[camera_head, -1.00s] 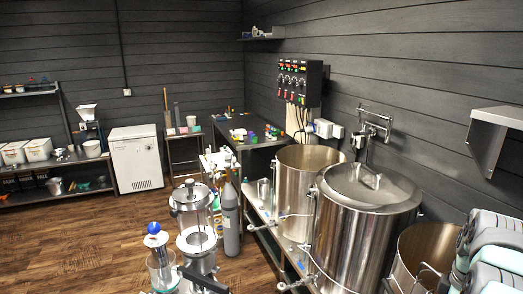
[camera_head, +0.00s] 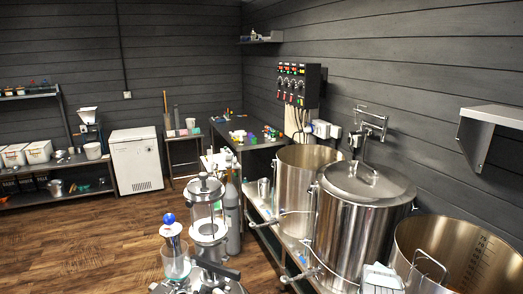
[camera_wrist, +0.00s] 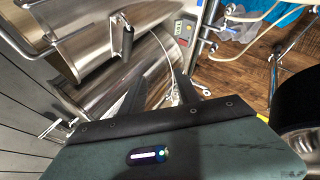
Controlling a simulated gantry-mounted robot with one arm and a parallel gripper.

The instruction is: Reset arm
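My gripper (camera_wrist: 162,80) shows in the wrist view as two dark fingers beyond a black bar and a dark green plate. The fingers stand apart, and I see nothing held between them. Large shiny steel vessels (camera_wrist: 85,55) and a black-handled lid or fitting (camera_wrist: 122,38) lie beyond the fingers. In the head view only a pale grey part, likely of my arm, shows at the bottom edge in front of the kettles; the gripper itself is out of that view.
A lidded steel kettle (camera_head: 362,235), an open kettle (camera_head: 300,190) and a wide open vessel (camera_head: 455,250) line the right wall. A control box (camera_head: 298,85) and a wall shelf (camera_head: 490,125) are above. A glass-sided cylinder (camera_head: 207,215) stands left; wooden floor (camera_head: 90,235) is clear.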

